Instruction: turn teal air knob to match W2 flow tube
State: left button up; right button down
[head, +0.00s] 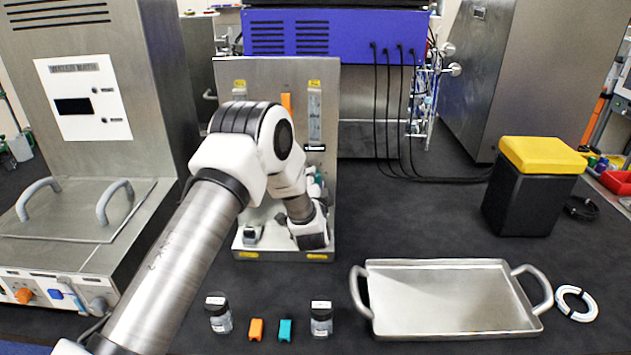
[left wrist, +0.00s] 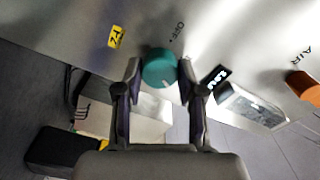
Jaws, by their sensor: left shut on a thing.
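The teal knob (left wrist: 158,68) sits on the metal panel in the left wrist view, with a small pale mark on its lower edge. My left gripper (left wrist: 159,78) is shut on it, one finger on each side. "OFF" is printed above the knob. A small lit display (left wrist: 215,77) and a clear flow tube (left wrist: 248,105) are to its right; the tube's reading is too small to tell. A clear flow tube (head: 315,115) shows at the panel's right side. My right gripper is not in view.
An orange knob (left wrist: 303,86) by the word "AIR" is at the wrist view's right edge. In the head view, a metal tray (head: 440,290), a yellow-topped black box (head: 530,190) and two small jars (head: 218,313) (head: 321,318) stand on the dark bench.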

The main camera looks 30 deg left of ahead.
pick_arm(q)
jog(key=o, duration=1)
jog(key=shift+w+a+r, duration=0.1)
jog(key=shift+r, duration=0.15)
jog(key=shift+o, duration=0.7)
jog(key=shift+a+f, duration=0.2)
jog(key=shift+f, duration=0.1)
jog(key=v, duration=1.2)
jog(key=shift+w, duration=0.1)
jog(key=shift+d+f, duration=0.1)
